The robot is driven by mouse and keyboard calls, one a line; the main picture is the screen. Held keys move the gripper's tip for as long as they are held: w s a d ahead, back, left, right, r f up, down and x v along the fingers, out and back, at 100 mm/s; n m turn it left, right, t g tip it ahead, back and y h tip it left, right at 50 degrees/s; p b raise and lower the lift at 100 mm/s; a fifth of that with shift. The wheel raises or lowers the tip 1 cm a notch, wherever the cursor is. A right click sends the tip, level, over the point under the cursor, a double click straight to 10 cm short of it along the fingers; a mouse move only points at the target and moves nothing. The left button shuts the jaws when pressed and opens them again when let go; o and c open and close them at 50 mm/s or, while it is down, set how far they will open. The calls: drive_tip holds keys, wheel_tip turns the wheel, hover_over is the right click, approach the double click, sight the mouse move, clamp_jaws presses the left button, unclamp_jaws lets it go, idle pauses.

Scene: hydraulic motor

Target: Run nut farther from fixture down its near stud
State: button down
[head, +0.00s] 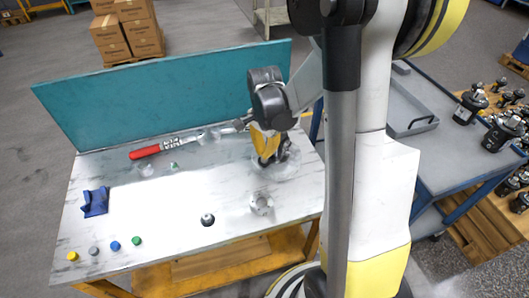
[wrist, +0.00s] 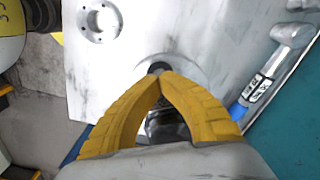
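My gripper (wrist: 161,74) reaches down over the table, its two yellow fingers converging until their tips meet or nearly meet. A small dark piece (wrist: 158,67) shows right at the tips; I cannot tell whether it is a nut or a stud end, or whether it is gripped. Below the tips is a round pale fixture (wrist: 188,68), largely covered by the fingers. Dark metal shows between the fingers. In the head view my gripper (head: 265,157) is over this pale round fixture (head: 288,165). No nut can be clearly made out.
A silver flanged part (head: 262,203) stands nearer the front edge, beside a black part (head: 207,219). A red-handled wrench (head: 146,152) lies by the teal back panel (head: 170,95).

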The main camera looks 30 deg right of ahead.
drive_tip(key=m, duration=0.4)
drive_tip(key=shift+m+b, duration=0.3)
drive_tip(key=c, duration=1.5)
unclamp_jaws()
drive_tip(key=shift+c, duration=0.2)
drive_tip(key=n, duration=0.4)
drive_tip(key=shift+n, duration=0.4)
drive_tip(key=n, duration=0.5)
drive_tip(key=shift+n+b, duration=0.3)
drive_tip(key=shift+b, duration=0.1)
